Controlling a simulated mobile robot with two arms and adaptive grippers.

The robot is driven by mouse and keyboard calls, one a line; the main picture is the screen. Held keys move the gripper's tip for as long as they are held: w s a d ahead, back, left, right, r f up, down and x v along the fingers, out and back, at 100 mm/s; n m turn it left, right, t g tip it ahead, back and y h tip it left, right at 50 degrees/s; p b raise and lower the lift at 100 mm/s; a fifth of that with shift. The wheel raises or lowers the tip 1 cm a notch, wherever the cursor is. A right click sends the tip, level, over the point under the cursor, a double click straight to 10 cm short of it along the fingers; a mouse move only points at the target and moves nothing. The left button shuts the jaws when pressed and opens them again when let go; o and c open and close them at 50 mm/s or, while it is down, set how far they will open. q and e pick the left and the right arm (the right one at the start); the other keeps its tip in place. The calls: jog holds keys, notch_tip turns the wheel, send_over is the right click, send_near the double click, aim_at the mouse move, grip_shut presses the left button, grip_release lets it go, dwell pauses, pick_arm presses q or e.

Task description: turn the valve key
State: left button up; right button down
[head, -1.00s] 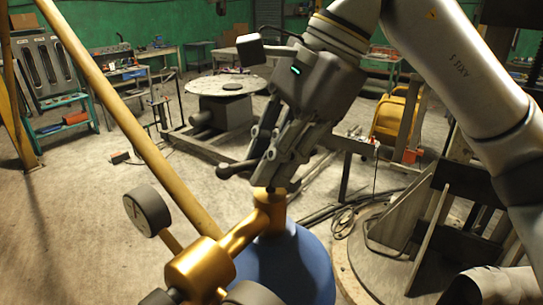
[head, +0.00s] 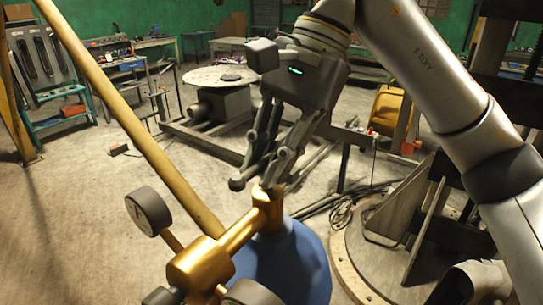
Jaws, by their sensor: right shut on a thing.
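The valve key is a dark bar handle with a rounded end (head: 237,184), on top of the brass valve (head: 268,203) of a blue gas cylinder (head: 285,262). In the head view its rounded end sticks out to the lower left of my fingers. My right gripper (head: 267,172) comes down from above and is shut on the key. The fingers hide the key's middle and far end. A brass regulator (head: 200,265) with a round gauge (head: 148,211) is joined to the valve's left side. My left gripper is not in view.
A yellow slanted pole (head: 130,120) passes just left of the cylinder. A round plate (head: 370,255) with wooden planks stands to the right. A round-topped table (head: 219,79) is farther back. The concrete floor at left is mostly clear.

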jog(key=shift+r, duration=0.1)
jog(key=c, duration=1.5)
grip_release()
jog(key=shift+a, duration=0.1)
jog(key=shift+c, duration=0.2)
jog(key=shift+o, duration=0.3)
jog(key=shift+w, duration=0.15)
jog(key=shift+a, duration=0.1)
jog(key=v, duration=1.2)
